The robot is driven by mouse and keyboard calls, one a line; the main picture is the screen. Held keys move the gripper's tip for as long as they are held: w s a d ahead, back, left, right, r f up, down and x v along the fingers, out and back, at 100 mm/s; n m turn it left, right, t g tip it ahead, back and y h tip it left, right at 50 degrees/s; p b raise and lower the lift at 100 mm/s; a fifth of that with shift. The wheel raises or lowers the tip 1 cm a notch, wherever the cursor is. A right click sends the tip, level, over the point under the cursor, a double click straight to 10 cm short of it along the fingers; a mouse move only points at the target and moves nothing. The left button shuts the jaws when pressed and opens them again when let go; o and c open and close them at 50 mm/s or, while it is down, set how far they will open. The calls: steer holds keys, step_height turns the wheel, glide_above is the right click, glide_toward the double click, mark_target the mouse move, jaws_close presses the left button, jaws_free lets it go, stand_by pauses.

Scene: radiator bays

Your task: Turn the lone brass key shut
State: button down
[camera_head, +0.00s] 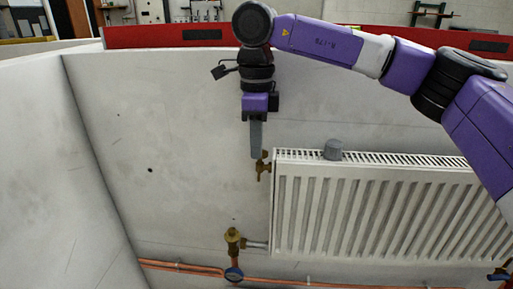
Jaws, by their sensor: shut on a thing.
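A small brass key (264,168) sits at the upper left corner of the white radiator (283,210). My gripper (257,154) reaches down from above, with its grey fingers at the key's upper left side. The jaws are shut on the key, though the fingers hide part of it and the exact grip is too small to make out. The key's turn angle is hard to tell from here.
A brass valve (233,238) stands at the radiator's lower left. A grey cylinder (333,149) sits on the radiator's top grille. The wall panel (150,130) left of my gripper is clear.

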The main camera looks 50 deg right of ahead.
stand_by(0.4)
steer(key=c, duration=1.6)
jaws_free()
steer(key=shift+r, duration=3.9)
